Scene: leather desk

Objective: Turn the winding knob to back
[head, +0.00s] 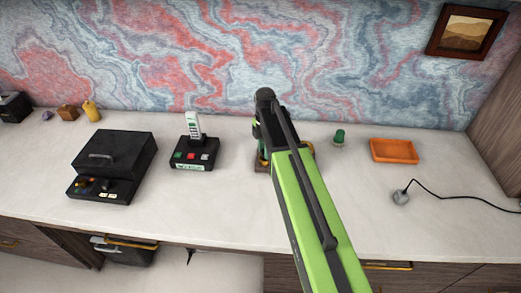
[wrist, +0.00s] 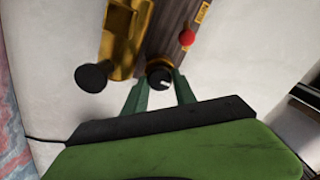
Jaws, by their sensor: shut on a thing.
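In the wrist view, the winding knob (wrist: 159,78) is a small round black knob with a short white mark on its face. It sits at the end of a dark wooden base (wrist: 180,17) with brass parts (wrist: 122,40). My gripper (wrist: 161,84) has its two green fingers on either side of the knob, shut on it. A second, larger black knob (wrist: 91,77) stands out beside the brass part, outside the fingers. In the head view, my arm hides most of this device; only a corner of its wooden base (head: 261,168) shows.
On the desk (head: 230,218) a black box (head: 117,155) and a phone on a black base (head: 194,154) stand left of my arm. A green knobbed item (head: 339,137), an orange tray (head: 394,150) and a corded grey plug (head: 401,197) are to the right. The front desk strip is clear.

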